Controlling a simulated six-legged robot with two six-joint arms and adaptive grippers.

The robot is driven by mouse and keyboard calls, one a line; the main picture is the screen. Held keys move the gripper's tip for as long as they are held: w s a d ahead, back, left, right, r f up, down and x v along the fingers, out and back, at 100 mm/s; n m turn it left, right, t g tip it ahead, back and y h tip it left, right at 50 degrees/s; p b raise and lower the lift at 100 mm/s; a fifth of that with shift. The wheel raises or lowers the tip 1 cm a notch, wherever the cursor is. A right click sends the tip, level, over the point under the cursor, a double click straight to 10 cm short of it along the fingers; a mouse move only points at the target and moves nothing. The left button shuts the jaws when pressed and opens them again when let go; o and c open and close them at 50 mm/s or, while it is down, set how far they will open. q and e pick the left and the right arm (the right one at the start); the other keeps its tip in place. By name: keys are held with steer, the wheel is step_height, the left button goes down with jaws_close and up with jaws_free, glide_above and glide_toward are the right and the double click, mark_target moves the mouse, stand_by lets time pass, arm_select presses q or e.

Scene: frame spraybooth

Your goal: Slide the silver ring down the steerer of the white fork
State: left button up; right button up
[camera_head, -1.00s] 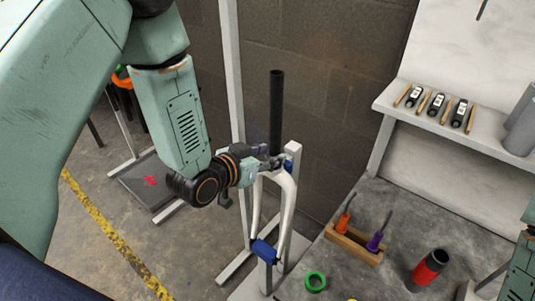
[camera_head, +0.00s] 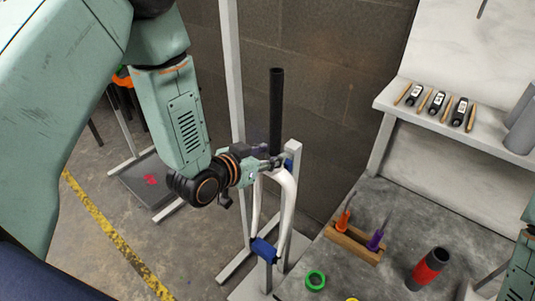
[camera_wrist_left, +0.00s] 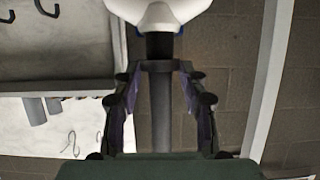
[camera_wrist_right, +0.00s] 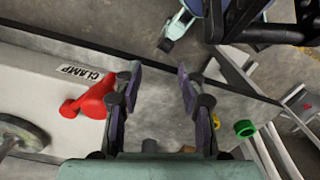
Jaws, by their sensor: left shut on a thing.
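The white fork (camera_head: 288,208) stands upright on a stand, its dark steerer (camera_head: 276,105) pointing up. My left gripper (camera_head: 273,163) is at the foot of the steerer, just above the fork crown. In the left wrist view, the white crown (camera_wrist_left: 160,14) is at the top. The ring (camera_wrist_left: 160,66), looking dark grey in shadow, is around the steerer close to the crown, and my left fingers are shut on it from both sides. The ring is hidden in the head view. My right gripper (camera_wrist_right: 158,80) is open and empty in the right wrist view.
Blue clamps (camera_head: 264,250) hold the fork to the stand. The grey bench carries a wooden holder (camera_head: 354,243) with tools, a green ring (camera_head: 315,281) and a red-and-black cylinder (camera_head: 430,268). A red handle (camera_wrist_right: 88,100) shows in the right wrist view.

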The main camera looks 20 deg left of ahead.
arm_select(q)
steer(key=shift+f+b, duration=0.35)
steer(key=shift+f, duration=0.15)
stand_by(1.1)
steer(key=o, duration=1)
steer(key=shift+s, duration=0.1)
steer(key=shift+v, duration=3.65)
steer(key=shift+r, duration=0.1)
